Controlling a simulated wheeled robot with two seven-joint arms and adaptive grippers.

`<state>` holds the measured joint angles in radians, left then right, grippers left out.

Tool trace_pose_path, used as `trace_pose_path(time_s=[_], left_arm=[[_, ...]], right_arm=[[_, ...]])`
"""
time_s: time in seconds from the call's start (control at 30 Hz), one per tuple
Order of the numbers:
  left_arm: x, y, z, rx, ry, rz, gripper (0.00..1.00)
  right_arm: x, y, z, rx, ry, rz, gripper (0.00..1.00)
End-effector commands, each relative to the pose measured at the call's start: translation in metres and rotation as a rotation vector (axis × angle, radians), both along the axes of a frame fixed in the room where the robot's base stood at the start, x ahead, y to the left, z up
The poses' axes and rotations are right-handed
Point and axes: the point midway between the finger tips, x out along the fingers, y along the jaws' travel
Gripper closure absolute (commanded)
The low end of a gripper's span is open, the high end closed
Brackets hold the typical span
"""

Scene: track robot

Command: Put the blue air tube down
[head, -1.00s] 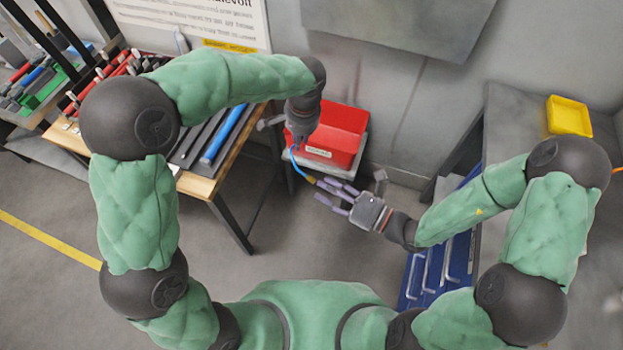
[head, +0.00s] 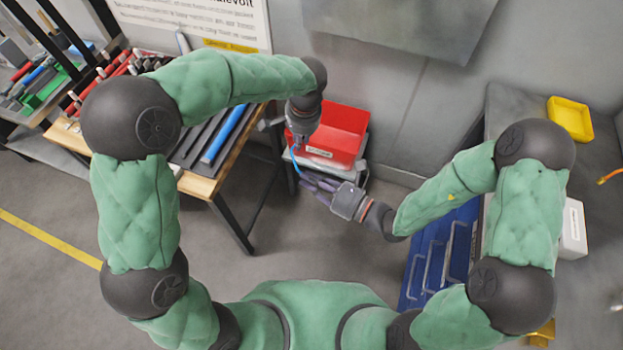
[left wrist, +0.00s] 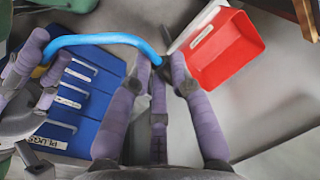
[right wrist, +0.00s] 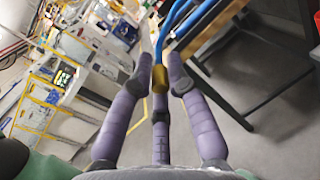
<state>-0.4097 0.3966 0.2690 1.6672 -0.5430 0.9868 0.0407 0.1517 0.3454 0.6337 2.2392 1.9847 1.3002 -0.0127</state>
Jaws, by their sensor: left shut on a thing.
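The blue air tube (head: 295,163) hangs from my left gripper (head: 297,146), which is shut on it. In the left wrist view the tube (left wrist: 95,40) arcs leftward from my left fingertips to the fingers of my right gripper. My right gripper (head: 306,186) is just below and right of the left one in the head view. In the right wrist view the tube's yellow end fitting (right wrist: 160,79) lies between my right fingertips. I cannot tell whether they grip it.
A red bin (head: 335,137) stands behind the grippers on a light support. A wooden bench (head: 203,187) with tools is at left, a blue drawer cabinet (head: 428,258) at right. A yellow tray (head: 570,119) lies on the right worktop. The floor between is clear.

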Motion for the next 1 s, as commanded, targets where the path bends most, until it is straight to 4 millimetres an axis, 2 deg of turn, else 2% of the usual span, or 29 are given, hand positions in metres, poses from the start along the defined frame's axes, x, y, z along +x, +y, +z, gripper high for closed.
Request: trace_pose_path(time_s=[0.17,0.2,0.27,0.3,0.67,0.83,1.0], left_arm=[[0.0,0.0,0.0,0.001,0.001,0.0,1.0],[0.0,0.0,0.0,0.001,0.001,0.0,0.73],[0.0,0.0,0.0,0.001,0.001,0.0,0.56],[0.0,0.0,0.0,0.001,0.001,0.0,0.51],[0.0,0.0,0.003,0.0,0.0,0.0,0.51],[-0.001,-0.002,0.021,0.0,-0.003,-0.001,0.51],[-0.004,-0.006,0.055,-0.002,-0.005,-0.001,0.51]], right_arm=[[0.0,0.0,-0.001,-0.002,0.002,-0.001,1.0],[0.0,0.0,-0.001,-0.002,0.001,-0.001,1.0],[0.0,0.0,-0.001,-0.002,0.002,-0.001,1.0],[0.0,0.0,-0.001,-0.002,0.001,-0.001,1.0],[0.0,0.0,0.0,-0.001,0.001,-0.001,1.0],[0.0,0.0,0.0,-0.001,0.001,-0.001,1.0],[0.0,0.0,0.0,-0.001,0.001,-0.001,1.0]])
